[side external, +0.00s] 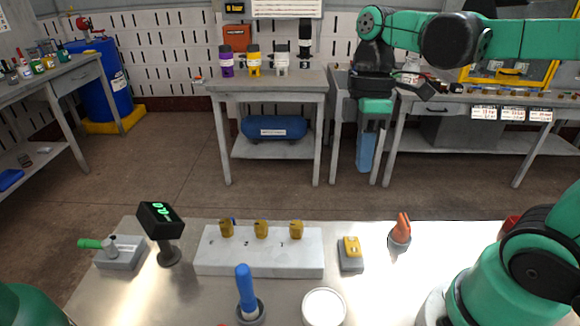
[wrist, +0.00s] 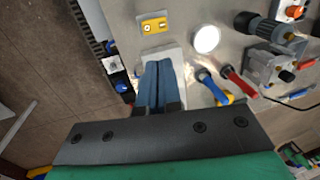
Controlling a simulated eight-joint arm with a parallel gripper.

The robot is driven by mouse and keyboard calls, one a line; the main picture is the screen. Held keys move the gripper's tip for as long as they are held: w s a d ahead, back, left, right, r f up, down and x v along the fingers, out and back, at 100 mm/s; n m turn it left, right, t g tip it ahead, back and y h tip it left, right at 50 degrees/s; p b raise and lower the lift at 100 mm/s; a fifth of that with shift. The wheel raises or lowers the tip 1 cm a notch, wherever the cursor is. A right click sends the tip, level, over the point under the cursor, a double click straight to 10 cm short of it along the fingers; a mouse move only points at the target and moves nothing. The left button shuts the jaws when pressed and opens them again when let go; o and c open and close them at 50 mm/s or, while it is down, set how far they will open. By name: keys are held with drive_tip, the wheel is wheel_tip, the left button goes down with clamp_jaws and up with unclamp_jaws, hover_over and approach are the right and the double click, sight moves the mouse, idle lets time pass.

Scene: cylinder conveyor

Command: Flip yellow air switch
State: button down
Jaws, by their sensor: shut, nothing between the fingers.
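My gripper (side external: 364,168) hangs in the air, its two blue fingers together and empty, pointing down in the side external view. In the wrist view the shut fingers (wrist: 159,68) cover much of the white block below. A yellow control box (side external: 350,248) lies on the front table, and also shows clear of the fingers in the wrist view (wrist: 155,25).
The white block (side external: 212,258) carries three yellow pieces. A display stand (side external: 160,220), blue-handled tool (side external: 246,290), white disc (side external: 324,306) and orange-topped piece (side external: 401,231) surround it on the front table. Open floor separates this table from the back bench (side external: 270,84).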

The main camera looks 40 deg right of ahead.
sight(352, 248)
idle(0.3)
drive_tip(key=x, duration=1.4)
drive_tip(key=shift+s, duration=0.1)
drive_tip(key=shift+s+a+f+t+h, duration=0.2)
drive_tip(key=shift+f+t+h, duration=0.1)
drive_tip(key=shift+h, duration=0.1)
drive_tip(key=shift+w+d, duration=0.1)
drive_tip(key=shift+d, duration=0.05)
drive_tip(key=shift+w, duration=0.1)
